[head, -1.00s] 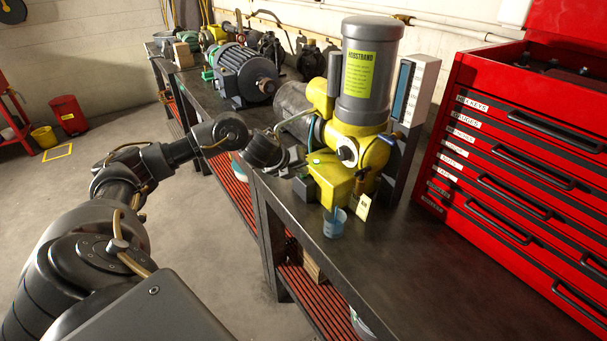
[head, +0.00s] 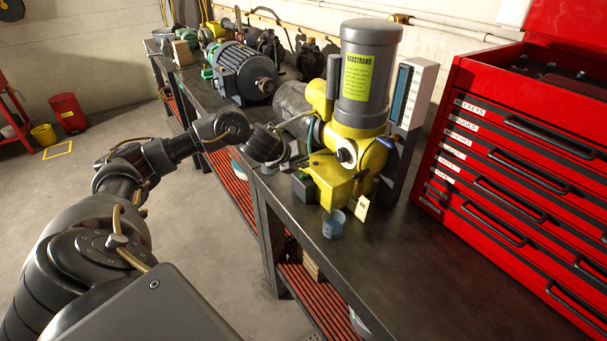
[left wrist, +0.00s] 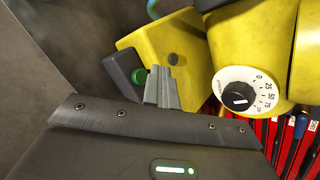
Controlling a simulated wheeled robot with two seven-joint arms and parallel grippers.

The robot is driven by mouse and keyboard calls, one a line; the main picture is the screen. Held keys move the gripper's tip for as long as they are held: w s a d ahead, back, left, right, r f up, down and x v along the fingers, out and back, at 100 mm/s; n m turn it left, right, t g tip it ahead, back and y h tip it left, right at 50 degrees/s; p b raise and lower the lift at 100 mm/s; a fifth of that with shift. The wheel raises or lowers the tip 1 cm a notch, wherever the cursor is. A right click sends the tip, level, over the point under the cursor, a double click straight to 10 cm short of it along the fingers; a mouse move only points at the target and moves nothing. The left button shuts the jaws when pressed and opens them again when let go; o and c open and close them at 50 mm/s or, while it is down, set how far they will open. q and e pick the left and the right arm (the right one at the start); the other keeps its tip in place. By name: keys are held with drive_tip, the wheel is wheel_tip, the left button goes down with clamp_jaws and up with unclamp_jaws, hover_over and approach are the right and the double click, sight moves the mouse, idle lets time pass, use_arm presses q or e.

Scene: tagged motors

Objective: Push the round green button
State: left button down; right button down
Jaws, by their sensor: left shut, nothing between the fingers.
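The round green button (left wrist: 139,76) shows in the left wrist view, on the side of a small dark box (left wrist: 121,76) beside a yellow housing (left wrist: 175,48). In the head view the dark box (head: 304,187) is at the front left of the yellow machine (head: 358,140); I cannot make out the button there. My left gripper (head: 297,162) is just above and left of that box. Its fingers (left wrist: 163,75) are shut and empty, and their tips appear just right of the button. I cannot tell whether they touch anything. My right gripper is out of view.
A white dial (left wrist: 245,92) is right of the fingers. A red tool chest (head: 530,160) stands at right. The front of the dark bench (head: 420,285) is clear.

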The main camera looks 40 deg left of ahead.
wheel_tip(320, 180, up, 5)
drive_tip(key=p, duration=0.5)
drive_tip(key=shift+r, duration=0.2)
idle(0.3)
